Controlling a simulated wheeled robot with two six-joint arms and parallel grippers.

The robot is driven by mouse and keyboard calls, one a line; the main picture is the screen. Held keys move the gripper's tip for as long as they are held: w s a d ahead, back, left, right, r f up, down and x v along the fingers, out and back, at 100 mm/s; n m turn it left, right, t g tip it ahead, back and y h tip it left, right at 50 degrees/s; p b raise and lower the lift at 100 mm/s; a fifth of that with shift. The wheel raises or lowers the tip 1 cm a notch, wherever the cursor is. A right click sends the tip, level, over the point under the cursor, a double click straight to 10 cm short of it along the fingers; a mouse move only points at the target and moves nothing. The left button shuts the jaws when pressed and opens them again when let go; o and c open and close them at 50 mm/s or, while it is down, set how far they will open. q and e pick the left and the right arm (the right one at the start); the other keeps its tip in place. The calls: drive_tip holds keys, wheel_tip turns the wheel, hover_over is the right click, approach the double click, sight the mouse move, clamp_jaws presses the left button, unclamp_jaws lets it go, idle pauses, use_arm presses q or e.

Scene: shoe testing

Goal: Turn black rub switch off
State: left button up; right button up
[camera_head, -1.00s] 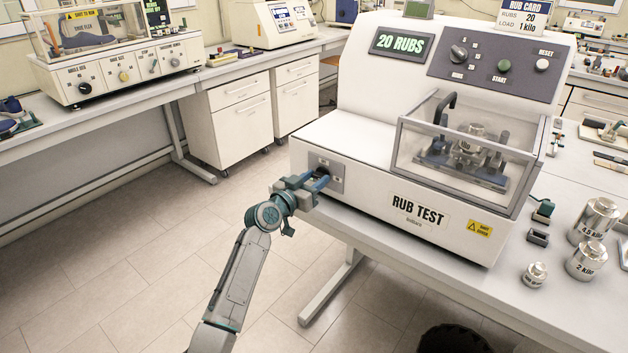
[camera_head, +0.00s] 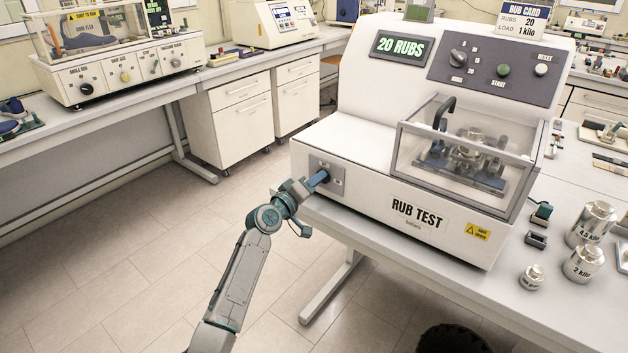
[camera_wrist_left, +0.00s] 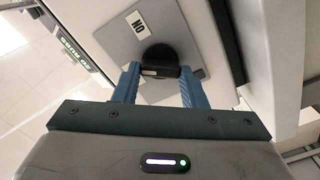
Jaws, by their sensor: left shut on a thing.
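The rub test machine (camera_head: 345,215) has a grey switch plate (camera_head: 336,187) on its left end face, with a round black rub switch (camera_wrist_left: 158,53). My left gripper (camera_head: 317,181) reaches the plate from the left, and its blue fingers are shut on the switch's handle. In the left wrist view, the fingertips of the left gripper (camera_wrist_left: 158,74) sit on either side of the handle. An ON label (camera_wrist_left: 139,23) shows beside the switch, upside down in that view. A second pale label is partly hidden by a finger. My right gripper is not in view.
A clear guard box (camera_head: 465,160) covers the machine's front. Metal weights (camera_head: 583,263) stand at the right on the table (camera_head: 440,275). The display (camera_head: 402,47) reads 20 RUBS. Open floor (camera_head: 140,270) lies to the left, around my arm.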

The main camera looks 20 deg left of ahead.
use_arm(q)
drive_tip(key=n+p, duration=0.1)
drive_tip(key=n, duration=0.3)
drive_tip(key=shift+f+n+p, duration=0.1)
drive_tip(key=shift+n+p, duration=0.55)
drive_tip(key=shift+n, duration=0.55)
drive_tip(key=shift+o, duration=0.2)
drive_tip(key=shift+n, duration=0.3)
drive_tip(key=shift+c, duration=0.2)
drive_tip(key=o, duration=1)
